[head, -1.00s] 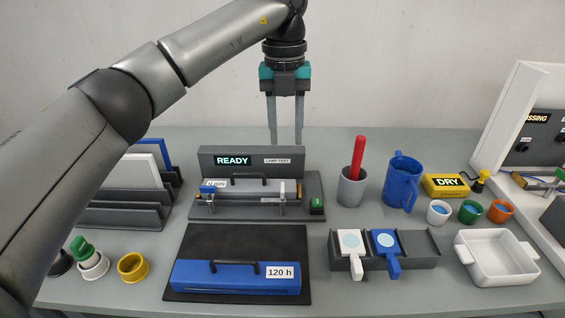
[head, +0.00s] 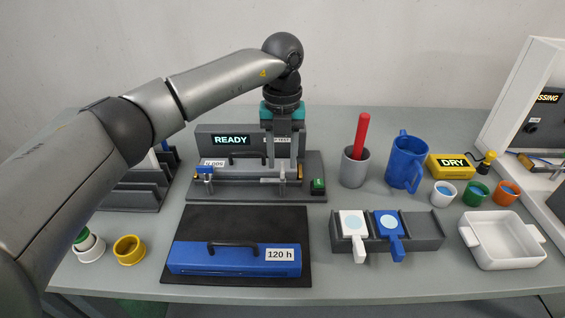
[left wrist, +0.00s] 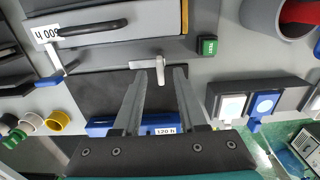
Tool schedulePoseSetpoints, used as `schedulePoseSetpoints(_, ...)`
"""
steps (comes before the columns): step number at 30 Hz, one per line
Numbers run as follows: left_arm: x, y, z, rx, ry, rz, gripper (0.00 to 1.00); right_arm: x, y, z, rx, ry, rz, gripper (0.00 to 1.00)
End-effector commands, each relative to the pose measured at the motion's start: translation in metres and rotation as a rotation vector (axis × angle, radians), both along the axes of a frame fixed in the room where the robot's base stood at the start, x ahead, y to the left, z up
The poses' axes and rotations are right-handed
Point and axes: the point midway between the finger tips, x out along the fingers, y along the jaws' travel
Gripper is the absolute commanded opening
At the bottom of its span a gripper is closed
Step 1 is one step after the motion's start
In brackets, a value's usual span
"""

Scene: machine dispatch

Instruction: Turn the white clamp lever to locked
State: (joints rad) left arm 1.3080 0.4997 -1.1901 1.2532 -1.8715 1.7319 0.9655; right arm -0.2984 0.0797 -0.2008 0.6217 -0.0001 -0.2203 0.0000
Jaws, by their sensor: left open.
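The white clamp lever (head: 271,181) sits at the right front of the grey fixture (head: 315,193). In the left wrist view the lever (left wrist: 142,65) points left from its upright post. My left gripper (head: 284,165) is open and pointing down over the fixture's right end. In the left wrist view the fingertips (left wrist: 160,74) are either side of the post, with no clear contact. The blue lever (head: 205,174) is at the fixture's left front. The fixture's sign reads READY (head: 231,141). My right gripper is not in view.
A green button (head: 318,186) is just right of the lever. A blue 120 h case (head: 235,262) lies on a black mat (head: 250,219) in front. A grey cup with a red rod (head: 355,168) and a blue jug (head: 405,165) stand to the right.

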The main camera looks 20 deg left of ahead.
Motion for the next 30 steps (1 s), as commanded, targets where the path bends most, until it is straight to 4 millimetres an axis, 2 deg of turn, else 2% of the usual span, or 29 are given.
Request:
schedulePoseSetpoints(5, -0.0001, -0.0002, -0.0139, 0.0, 0.0, 0.0, 0.41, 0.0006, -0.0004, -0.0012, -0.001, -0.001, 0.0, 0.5)
schedulePoseSetpoints(14, 0.0001, -0.0004, -0.0156, 0.0, -0.001, -0.001, 0.41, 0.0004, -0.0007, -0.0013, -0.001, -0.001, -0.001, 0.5)
schedulePoseSetpoints(25, 0.0001, -0.0005, -0.0152, 0.0, -0.001, -0.001, 0.0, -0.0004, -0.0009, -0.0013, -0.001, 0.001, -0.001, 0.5)
schedulePoseSetpoints(30, 0.0001, -0.0005, -0.0151, 0.0, -0.001, -0.001, 0.0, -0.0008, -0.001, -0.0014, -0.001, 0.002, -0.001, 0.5)
